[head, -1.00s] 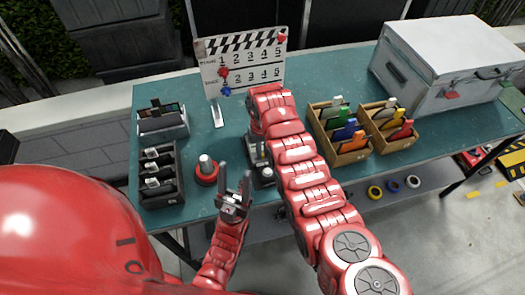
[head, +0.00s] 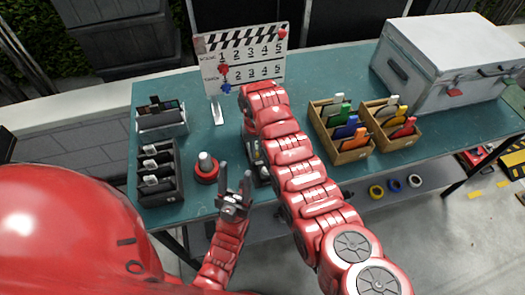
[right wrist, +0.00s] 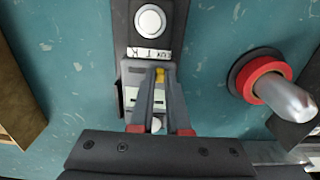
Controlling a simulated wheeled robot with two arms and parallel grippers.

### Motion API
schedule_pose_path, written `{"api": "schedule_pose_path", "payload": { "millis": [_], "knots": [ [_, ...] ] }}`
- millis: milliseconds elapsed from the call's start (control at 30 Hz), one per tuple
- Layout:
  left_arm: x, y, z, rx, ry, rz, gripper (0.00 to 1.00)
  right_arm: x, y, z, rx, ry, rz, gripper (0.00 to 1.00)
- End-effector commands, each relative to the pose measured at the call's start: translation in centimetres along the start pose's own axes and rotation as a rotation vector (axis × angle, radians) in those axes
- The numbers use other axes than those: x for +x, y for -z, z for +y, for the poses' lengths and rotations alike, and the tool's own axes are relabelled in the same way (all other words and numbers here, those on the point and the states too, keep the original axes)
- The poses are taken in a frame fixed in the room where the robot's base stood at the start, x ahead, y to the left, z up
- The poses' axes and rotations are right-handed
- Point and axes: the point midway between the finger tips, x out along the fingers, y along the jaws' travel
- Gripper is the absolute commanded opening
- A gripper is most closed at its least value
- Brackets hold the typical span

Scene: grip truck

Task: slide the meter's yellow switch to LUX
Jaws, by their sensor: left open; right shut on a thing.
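The meter is a dark, narrow device lying on the teal table. In the right wrist view its dark body (right wrist: 122,20) carries a white round dome (right wrist: 150,19), a small lettered label and a pale lower panel. The yellow switch (right wrist: 160,76) shows just below the label, between the fingertips of my right gripper (right wrist: 158,72), which is shut on it. The label's letters are too small to read surely. In the head view my right arm hides most of the meter (head: 260,172) and the right gripper. My left gripper (head: 235,185) is open and empty, left of the meter.
A red-based metal knob (head: 206,168) stands left of the meter. Dark trays (head: 172,197) are farther left. A clapperboard (head: 250,60) stands behind; wooden card boxes (head: 350,157) and a white case (head: 440,60) are on the right. The table between meter and clapperboard is partly clear.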

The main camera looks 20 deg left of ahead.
Motion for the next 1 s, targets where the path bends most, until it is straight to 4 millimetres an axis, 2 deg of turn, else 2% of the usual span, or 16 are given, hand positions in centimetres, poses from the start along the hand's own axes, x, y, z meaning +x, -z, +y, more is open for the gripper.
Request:
{"api": "schedule_pose_path", "payload": {
  "millis": [233,267,400,433,767,867,1000],
  "knots": [
    [-0.2,0.0,0.0,0.0,0.0,0.0,0.5,0.0,0.0,-0.2,0.001,-0.001,-0.001,0.0],
    [-0.1,0.0,0.0,0.0,0.0,0.0,0.5,0.0,0.0,-0.2,0.001,-0.001,-0.001,0.16],
    [-0.1,0.0,0.0,0.0,0.0,0.0,0.5,0.0,0.0,-0.1,0.001,-0.001,0.0,0.41],
    [-0.1,0.0,0.0,0.0,0.0,0.0,0.5,0.0,0.0,-0.1,0.001,-0.001,0.0,0.45],
    [-0.3,0.0,0.0,0.0,0.0,0.0,0.5,-0.2,0.0,-0.1,0.001,-0.001,0.001,0.45],
    [-0.7,-0.1,0.0,0.0,0.0,0.0,0.5,-0.9,0.2,-0.1,0.001,-0.001,0.006,0.45],
    [-1.7,-0.3,0.1,0.0,0.0,0.0,0.5,-3.2,0.2,-0.2,0.0,0.0,0.009,0.45]
  ]
}}
